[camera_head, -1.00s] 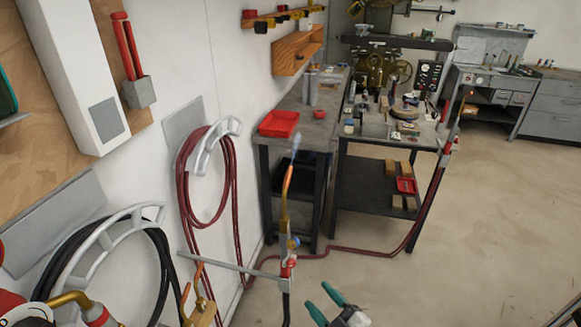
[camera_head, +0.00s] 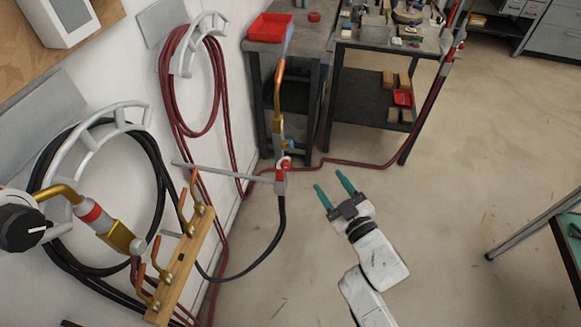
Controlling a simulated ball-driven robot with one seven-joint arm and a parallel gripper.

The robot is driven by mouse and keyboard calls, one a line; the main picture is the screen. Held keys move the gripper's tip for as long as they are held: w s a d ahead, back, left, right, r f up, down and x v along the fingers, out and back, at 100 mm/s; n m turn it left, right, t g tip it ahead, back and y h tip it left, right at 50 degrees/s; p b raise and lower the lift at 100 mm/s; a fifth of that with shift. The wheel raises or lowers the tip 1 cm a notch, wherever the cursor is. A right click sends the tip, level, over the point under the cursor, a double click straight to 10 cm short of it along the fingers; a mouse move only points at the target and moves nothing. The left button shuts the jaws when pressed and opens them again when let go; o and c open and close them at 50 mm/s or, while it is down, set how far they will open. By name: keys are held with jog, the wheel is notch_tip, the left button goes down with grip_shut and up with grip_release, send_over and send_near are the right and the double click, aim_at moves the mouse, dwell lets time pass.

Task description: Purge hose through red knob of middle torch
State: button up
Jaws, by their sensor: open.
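A torch with a brass neck (camera_head: 278,95) stands upright near the picture's centre, held at the end of a grey bar (camera_head: 225,178). Its red knob (camera_head: 284,163) is low on its body, with a blue knob (camera_head: 287,143) above. A dark hose (camera_head: 282,222) hangs from its lower end and curves down left. My gripper (camera_head: 332,186) has teal fingers and is open and empty. It is right of the torch and apart from it in the picture. Another torch with red parts (camera_head: 459,42) stands at the upper right.
A wooden rack with copper hooks (camera_head: 180,267) is at lower left. Coiled red hose (camera_head: 168,95) and black hose (camera_head: 163,185) hang on wall holders. A workbench (camera_head: 335,100) stands behind. A table (camera_head: 567,240) is at right; the floor between is mostly clear.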

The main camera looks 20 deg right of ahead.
jog(key=f+m+h+b, duration=0.1)
jog(key=m+b, duration=0.1)
jog(key=m+y+b, duration=0.3)
jog(key=m+b, duration=0.2)
jog(key=b, duration=0.1)
send_near(287, 166)
jog(key=shift+g, duration=0.3)
jog(key=w, duration=0.2)
jog(key=w+p, duration=0.1)
jog(key=w, duration=0.2)
jog(key=w+a+p, duration=0.1)
jog(key=w, duration=0.2)
jog(key=shift+w+a+r, duration=0.1)
jog(key=shift+w+r, duration=0.05)
jog(key=shift+r, duration=0.05)
jog(key=shift+c, duration=0.4)
grip_shut()
